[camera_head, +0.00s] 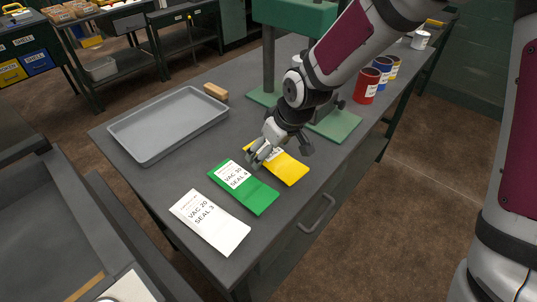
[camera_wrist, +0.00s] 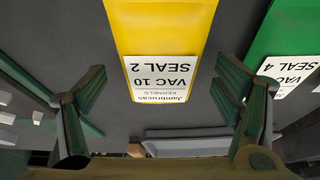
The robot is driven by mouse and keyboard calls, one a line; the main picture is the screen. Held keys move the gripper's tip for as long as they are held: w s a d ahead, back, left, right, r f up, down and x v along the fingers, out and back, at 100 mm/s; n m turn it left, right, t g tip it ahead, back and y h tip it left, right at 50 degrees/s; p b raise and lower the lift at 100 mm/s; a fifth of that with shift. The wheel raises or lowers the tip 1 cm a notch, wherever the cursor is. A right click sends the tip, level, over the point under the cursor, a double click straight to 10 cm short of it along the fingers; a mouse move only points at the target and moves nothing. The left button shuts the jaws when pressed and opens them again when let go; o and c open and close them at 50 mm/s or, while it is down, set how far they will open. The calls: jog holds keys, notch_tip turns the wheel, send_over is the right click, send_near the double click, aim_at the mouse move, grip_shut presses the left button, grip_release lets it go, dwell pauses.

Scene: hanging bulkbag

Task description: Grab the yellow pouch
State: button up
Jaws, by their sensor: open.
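The yellow pouch (camera_head: 289,169) lies flat on the grey workbench, behind and right of the green pouch. Part of it is hidden behind my gripper in the head view. In the wrist view the yellow pouch (camera_wrist: 162,28) is at top centre, with its white label reading VAC 10 SEAL 2 showing upside down. My gripper (camera_head: 257,157) is above the bench at the pouch's left, label end. In the wrist view my gripper (camera_wrist: 163,98) is open and empty, its fingers spread to either side of the pouch's label end.
A green pouch (camera_head: 258,196) and a white pouch (camera_head: 222,236) lie nearer the front. A grey tray (camera_head: 170,150) and a wooden-backed brush (camera_head: 216,91) are at the left. A green stand (camera_head: 336,124) and cans, including a red one (camera_head: 367,86), are behind to the right.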

jog(key=shift+f, duration=0.15)
jog(key=c, duration=1.3)
